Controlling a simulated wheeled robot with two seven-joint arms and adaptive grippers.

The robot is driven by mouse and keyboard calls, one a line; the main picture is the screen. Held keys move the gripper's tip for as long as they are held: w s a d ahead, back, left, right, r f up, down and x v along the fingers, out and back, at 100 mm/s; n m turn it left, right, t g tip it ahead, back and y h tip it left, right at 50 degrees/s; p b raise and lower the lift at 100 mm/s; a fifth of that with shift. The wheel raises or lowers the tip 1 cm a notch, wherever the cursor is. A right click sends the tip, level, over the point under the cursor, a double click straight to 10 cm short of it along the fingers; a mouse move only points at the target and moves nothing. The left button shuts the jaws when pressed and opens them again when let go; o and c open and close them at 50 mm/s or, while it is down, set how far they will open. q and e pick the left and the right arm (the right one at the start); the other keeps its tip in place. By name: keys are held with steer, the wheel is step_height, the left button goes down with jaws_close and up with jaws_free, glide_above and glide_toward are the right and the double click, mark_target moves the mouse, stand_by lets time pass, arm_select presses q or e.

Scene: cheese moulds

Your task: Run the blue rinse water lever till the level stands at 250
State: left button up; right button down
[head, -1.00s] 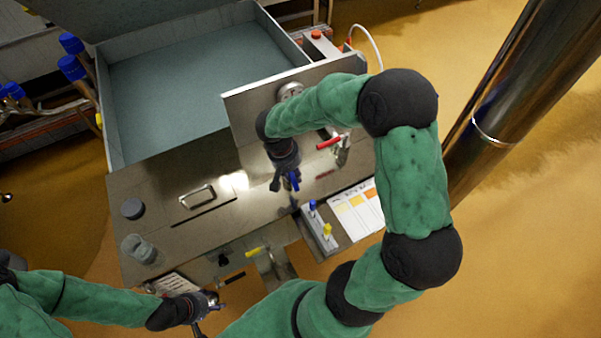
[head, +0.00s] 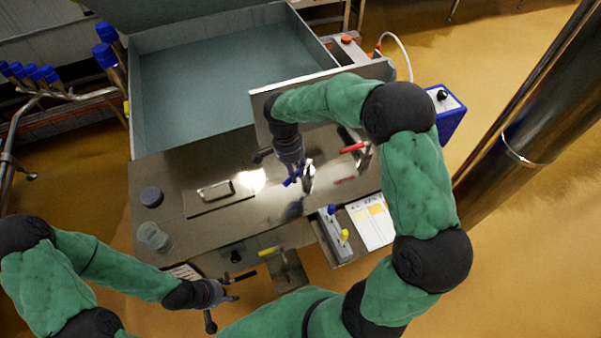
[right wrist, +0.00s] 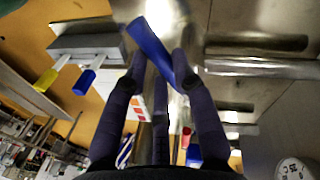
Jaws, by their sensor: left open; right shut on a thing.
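The blue rinse water lever (right wrist: 150,48) lies between the fingers of my right gripper (right wrist: 158,75) in the right wrist view. In the head view my right gripper (head: 294,174) is shut on it above the steel worktop, and only a small blue part shows. My left gripper (head: 232,298) is open and empty, low at the left, off the worktop's front edge. A round pale disc with dark marks (right wrist: 292,168) is cut off at the wrist view's corner; its marks are too blurred to read. I cannot read a level in either view.
A red lever (head: 353,148) sits right of my right gripper. A large grey basin (head: 134,110) stands behind the worktop (head: 220,225). A small box with blue and yellow knobs (head: 334,240) and a chart (head: 370,228) are at the front right. A yellow handle (head: 268,251) is at the front.

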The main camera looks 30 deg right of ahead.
steer(key=shift+w+a+m+y+p, duration=0.1)
steer(key=shift+w+m+y+p, duration=0.1)
steer(key=shift+w+m, duration=0.5)
steer(key=shift+w+a+m+y+p, duration=0.15)
steer(key=shift+w+m, duration=0.1)
steer(key=shift+m, duration=0.85)
steer(key=shift+w+d+m+y+p, duration=0.1)
steer(key=shift+w+m+y+p, duration=0.1)
steer(key=shift+w+m, duration=0.5)
steer(key=shift+s+m, duration=0.15)
steer(key=shift+m, duration=0.15)
steer(key=c, duration=1)
jaws_free()
step_height(320, 180, up, 12)
steer(key=w, duration=0.2)
steer(key=shift+w+f, duration=0.15)
steer(key=shift+w, duration=0.05)
